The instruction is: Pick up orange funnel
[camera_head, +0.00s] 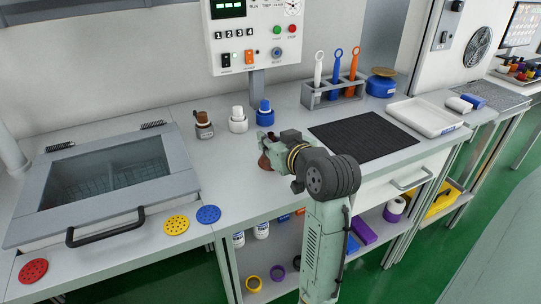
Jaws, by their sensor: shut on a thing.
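My gripper (267,146) is over the middle of the worktop, near its front. It is shut on a small reddish-brown thing (264,161), which widens towards its lower end. The gripper hides its upper part. I cannot tell for sure whether this is the orange funnel, or whether it touches the worktop. An orange ring-handled tool (353,67) stands upright in a grey rack (336,93) at the back, beside a blue one and a white one.
Brown, white and blue bottles (238,121) stand behind my gripper. A black ribbed mat (362,137) and a white tray (425,117) lie to the right. A lidded basin (105,180) and perforated discs (176,225) are left. Shelves below hold several items.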

